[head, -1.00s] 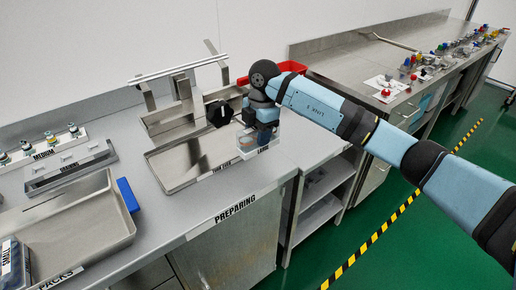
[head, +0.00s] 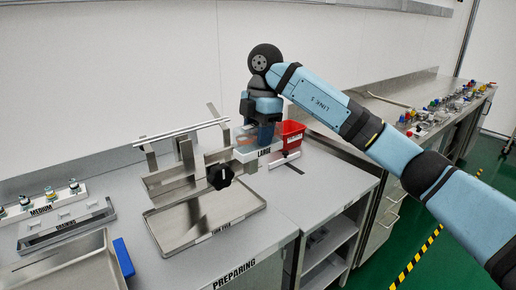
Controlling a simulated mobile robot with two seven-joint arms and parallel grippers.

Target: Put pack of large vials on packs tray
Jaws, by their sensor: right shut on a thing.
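My right gripper (head: 262,118) is shut on a pack (head: 258,153) with a white front labelled LARGE. The pack looks level, and the gripper hides most of its top and contents. It appears held above the counter, behind the right part of the metal frame. The packs tray (head: 78,268) is a shallow metal tray at the lower left, cut off by the frame edge. Its label and front are out of view. My right gripper is far to the right of it. My left gripper is not in view.
A metal stand with a black knob (head: 220,176) and a flat tray (head: 205,219) lie between pack and packs tray. A red bin (head: 292,135) is right of the pack. A draining rack (head: 66,226) and medium vial rack (head: 42,207) stand at left.

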